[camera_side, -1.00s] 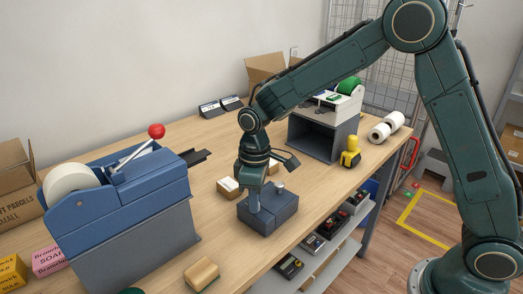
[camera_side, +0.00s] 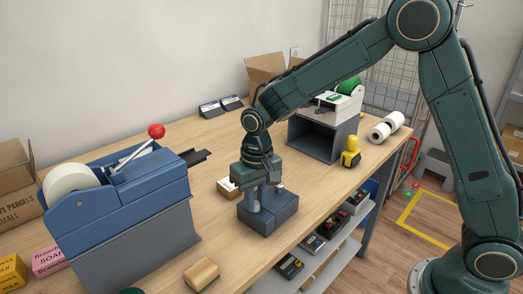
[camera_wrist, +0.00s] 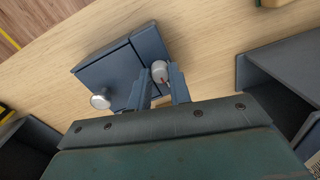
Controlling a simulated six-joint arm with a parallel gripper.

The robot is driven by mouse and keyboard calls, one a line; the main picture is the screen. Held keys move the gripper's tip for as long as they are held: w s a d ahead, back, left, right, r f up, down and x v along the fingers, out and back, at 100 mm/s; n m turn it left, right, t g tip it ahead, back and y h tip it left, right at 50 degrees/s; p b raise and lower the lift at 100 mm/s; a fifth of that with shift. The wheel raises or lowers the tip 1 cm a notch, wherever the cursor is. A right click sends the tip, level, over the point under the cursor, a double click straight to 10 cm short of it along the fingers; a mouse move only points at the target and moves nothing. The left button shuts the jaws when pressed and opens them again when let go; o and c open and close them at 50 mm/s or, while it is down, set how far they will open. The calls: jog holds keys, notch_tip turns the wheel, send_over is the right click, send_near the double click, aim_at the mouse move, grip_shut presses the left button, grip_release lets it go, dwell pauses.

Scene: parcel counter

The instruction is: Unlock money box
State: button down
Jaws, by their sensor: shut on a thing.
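The money box (camera_side: 284,215) is a small blue-grey box on the counter, below my gripper (camera_side: 266,203). In the wrist view the box (camera_wrist: 105,71) lies at an angle, with a silver round knob (camera_wrist: 100,98) at its left corner. A pale round lock knob with a red mark (camera_wrist: 160,70) is at its right side. My gripper (camera_wrist: 162,82) is shut on this lock knob, one finger on each side. The fingers hide part of the box top in the side view, and the knobs are not clear there.
A grey open bin (camera_side: 318,138) and a yellow object (camera_side: 350,153) are right. The counter's front edge is close.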

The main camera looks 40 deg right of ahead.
aim_at(257, 202)
dwell(0.4)
jog(key=c, duration=1.3)
grip_release()
jog(key=shift+r, duration=0.1)
jog(key=shift+d+r, duration=0.15)
jog(key=shift+r, duration=3.3)
jog(key=shift+d+r, duration=0.15)
jog(key=shift+r, duration=3.25)
